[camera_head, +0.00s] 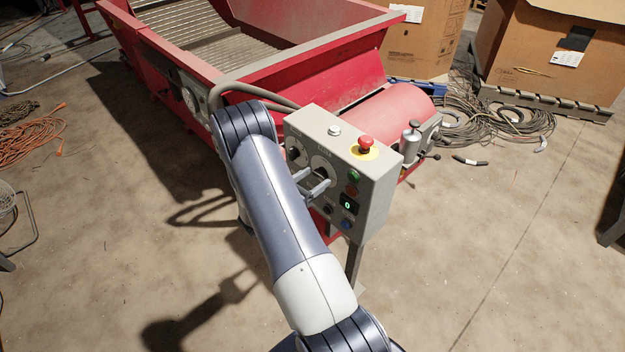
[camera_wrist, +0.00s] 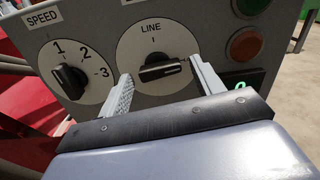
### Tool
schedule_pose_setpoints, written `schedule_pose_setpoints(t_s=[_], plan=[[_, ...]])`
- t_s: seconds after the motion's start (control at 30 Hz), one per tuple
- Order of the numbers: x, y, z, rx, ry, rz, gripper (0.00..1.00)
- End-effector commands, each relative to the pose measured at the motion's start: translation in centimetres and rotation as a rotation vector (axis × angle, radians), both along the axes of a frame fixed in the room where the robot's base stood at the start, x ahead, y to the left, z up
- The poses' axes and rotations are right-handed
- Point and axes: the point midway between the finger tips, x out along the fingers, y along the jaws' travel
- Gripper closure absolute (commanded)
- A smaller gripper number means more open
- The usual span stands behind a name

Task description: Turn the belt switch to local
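A grey control box (camera_head: 345,150) stands on a post beside the red machine. In the wrist view, a round white dial (camera_wrist: 150,45) marked LINE at its top carries a black bar knob (camera_wrist: 160,72). The knob lies nearly level, with a pale mark toward its right end. Only the edge of a label shows above this dial, and no "local" marking is visible. My gripper (camera_wrist: 160,69) is open, with one finger on each side of the knob and small apparent gaps. It also shows at the box front in the head view (camera_head: 318,187).
A SPEED dial (camera_wrist: 72,77) sits to the left, its knob pointing near 1. A red emergency button (camera_head: 366,144) and white button (camera_head: 334,130) are on top. Green (camera_head: 354,176) and blue (camera_head: 346,224) buttons and a lit display (camera_head: 348,204) are close on the right.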

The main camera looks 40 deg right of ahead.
Motion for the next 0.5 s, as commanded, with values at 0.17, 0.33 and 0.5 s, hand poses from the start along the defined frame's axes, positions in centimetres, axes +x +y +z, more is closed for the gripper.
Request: schedule_pose_setpoints(t_s=[0.17, 0.33, 0.5], plan=[[0.0, 0.02, 0.01, 0.0, 0.0, 0.0, 0.52], [0.0, 0.03, 0.01, 0.0, 0.0, 0.0, 0.66], [0.0, 0.03, 0.0, 0.0, -0.001, 0.0, 0.77]])
